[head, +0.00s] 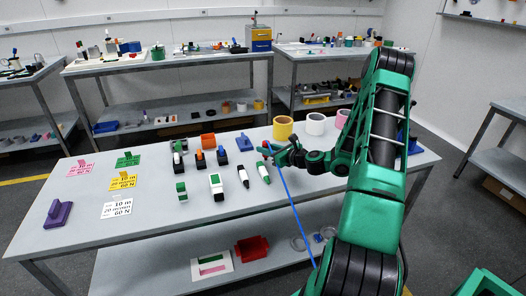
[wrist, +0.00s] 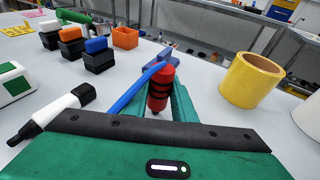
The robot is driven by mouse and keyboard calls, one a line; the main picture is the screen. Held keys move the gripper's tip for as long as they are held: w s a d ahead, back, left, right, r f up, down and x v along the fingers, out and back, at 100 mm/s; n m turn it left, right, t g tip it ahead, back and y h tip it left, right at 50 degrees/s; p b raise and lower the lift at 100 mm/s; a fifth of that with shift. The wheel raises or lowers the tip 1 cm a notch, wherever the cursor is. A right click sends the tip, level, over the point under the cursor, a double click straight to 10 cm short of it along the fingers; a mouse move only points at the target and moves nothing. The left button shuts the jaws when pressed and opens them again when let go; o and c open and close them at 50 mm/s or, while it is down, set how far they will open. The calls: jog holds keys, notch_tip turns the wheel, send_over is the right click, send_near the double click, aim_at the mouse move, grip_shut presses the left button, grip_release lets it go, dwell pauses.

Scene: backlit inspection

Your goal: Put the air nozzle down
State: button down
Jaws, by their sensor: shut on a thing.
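The air nozzle (wrist: 161,88) is red with black bands, and a blue hose (wrist: 128,95) runs from its upper end. My gripper (wrist: 160,104) is shut on it, with one green finger on each side. The nozzle is held roughly upright over the grey table (wrist: 215,118). Its lower end is partly hidden by the fingers, and I cannot tell whether it touches the table. In the head view, my gripper (head: 274,150) is above the right half of the table, and the blue hose (head: 296,215) hangs down past the front edge.
A yellow roll (wrist: 252,80) stands right of my gripper; white (head: 316,124) and pink (head: 342,118) rolls stand farther right. A black-and-white marker (wrist: 50,113) and several dark blocks with coloured tops are to the left. A blue object (wrist: 163,58) is just beyond the nozzle.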

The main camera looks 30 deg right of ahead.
jog(key=shift+f, duration=0.1)
jog(key=c, duration=1.5)
grip_release()
